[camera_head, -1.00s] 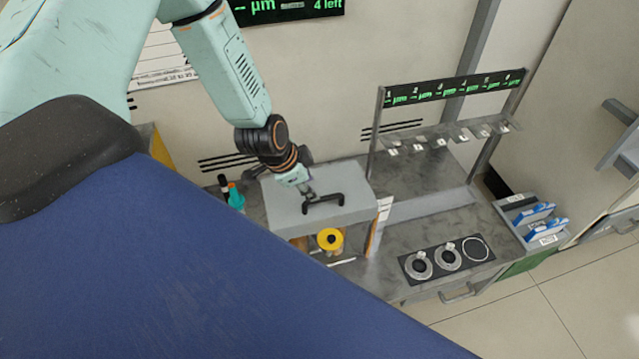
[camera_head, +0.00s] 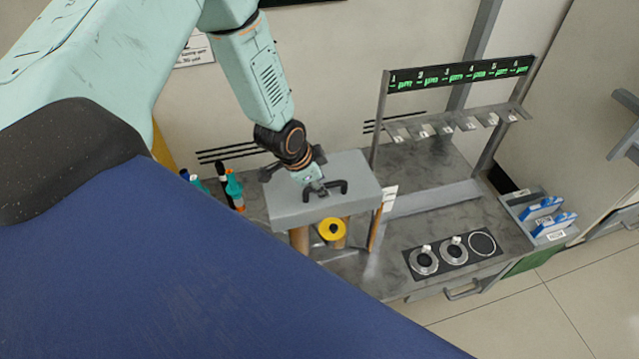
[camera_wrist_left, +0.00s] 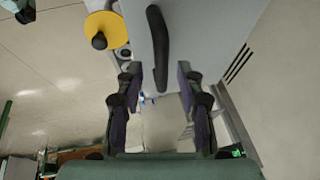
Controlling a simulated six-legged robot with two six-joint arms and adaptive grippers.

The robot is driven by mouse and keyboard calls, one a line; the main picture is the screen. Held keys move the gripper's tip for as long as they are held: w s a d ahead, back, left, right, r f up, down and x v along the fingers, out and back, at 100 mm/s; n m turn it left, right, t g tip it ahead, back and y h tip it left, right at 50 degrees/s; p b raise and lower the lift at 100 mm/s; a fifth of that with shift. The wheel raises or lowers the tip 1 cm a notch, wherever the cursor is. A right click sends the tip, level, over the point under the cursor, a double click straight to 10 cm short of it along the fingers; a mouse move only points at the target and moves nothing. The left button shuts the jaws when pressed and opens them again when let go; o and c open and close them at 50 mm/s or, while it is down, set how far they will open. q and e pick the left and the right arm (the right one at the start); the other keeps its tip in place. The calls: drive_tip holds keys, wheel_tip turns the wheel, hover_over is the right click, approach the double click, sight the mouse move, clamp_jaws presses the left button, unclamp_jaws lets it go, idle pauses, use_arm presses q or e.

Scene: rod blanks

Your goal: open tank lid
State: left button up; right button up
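The grey box-shaped lid (camera_head: 290,205) with a black bar handle (camera_head: 340,186) is on the bench below my left arm. It appears closed. My left gripper (camera_head: 318,187) is at the left part of the handle in the head view. In the left wrist view, the gripper (camera_wrist_left: 159,82) has its two fingers spread apart. The handle (camera_wrist_left: 158,45) shows beyond the fingertips, lined up with the gap between them, with grey lid surface (camera_wrist_left: 205,35) around it. I cannot tell whether the fingers reach around the handle. My right gripper is not in view.
A yellow disc with a black centre (camera_head: 327,231) is below the lid's front edge. Teal bottles (camera_head: 235,188) stand left of it. A slotted rack (camera_head: 460,72), a black plate with round holders (camera_head: 463,262) and blue items (camera_head: 548,207) are to the right.

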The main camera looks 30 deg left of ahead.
use_arm(q)
drive_tip(key=shift+w+d, duration=0.1)
drive_tip(key=shift+a, duration=0.45)
drive_tip(key=c, duration=0.5)
drive_tip(key=shift+d, duration=0.25)
clamp_jaws()
